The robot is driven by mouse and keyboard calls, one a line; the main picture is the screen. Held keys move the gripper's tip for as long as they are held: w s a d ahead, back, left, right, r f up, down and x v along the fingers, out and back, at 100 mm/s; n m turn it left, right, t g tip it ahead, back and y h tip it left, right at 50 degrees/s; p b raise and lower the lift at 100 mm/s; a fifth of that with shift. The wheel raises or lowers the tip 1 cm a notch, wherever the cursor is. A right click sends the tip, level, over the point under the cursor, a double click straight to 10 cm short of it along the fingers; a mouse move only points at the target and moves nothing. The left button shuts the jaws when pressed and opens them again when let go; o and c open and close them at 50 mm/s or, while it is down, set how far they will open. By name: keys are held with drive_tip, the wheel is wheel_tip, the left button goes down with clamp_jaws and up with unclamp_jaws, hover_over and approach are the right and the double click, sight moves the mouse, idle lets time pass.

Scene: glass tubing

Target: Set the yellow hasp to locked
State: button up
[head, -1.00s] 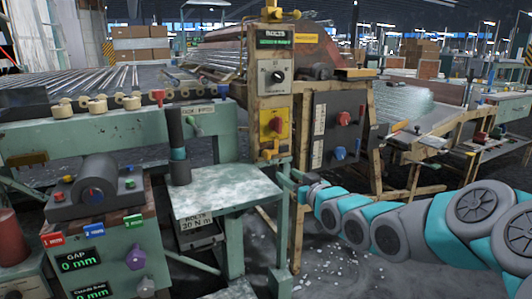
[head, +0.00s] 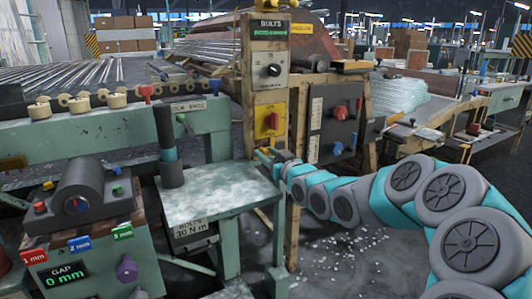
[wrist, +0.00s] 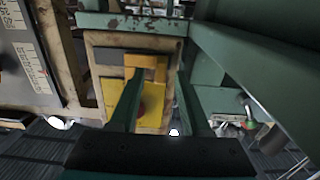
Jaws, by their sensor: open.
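The yellow hasp (wrist: 140,65) shows in the wrist view as an orange-yellow bar at the edge of a yellow plate (wrist: 112,98). A red knob (wrist: 142,110) on that plate is partly hidden behind the left finger. My gripper (wrist: 158,74) is open and empty, its two fingers reaching toward the plate, the left fingertip close to the hasp. I cannot tell whether it touches. In the head view the red knob (head: 272,121) sits on the post, and my gripper (head: 264,153) is just below it. The hasp is too small there to read its setting.
A black dial (head: 273,70) sits higher on the post. A dark panel (head: 333,125) with red and blue knobs stands right of it. A green table (head: 215,195) lies left of my arm. Green beams (wrist: 255,65) run close on the right in the wrist view.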

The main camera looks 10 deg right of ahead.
drive_tip(key=shift+w+a, duration=0.1)
drive_tip(key=shift+w, duration=0.3)
drive_tip(key=shift+c, duration=0.2)
clamp_jaws()
idle(1.0)
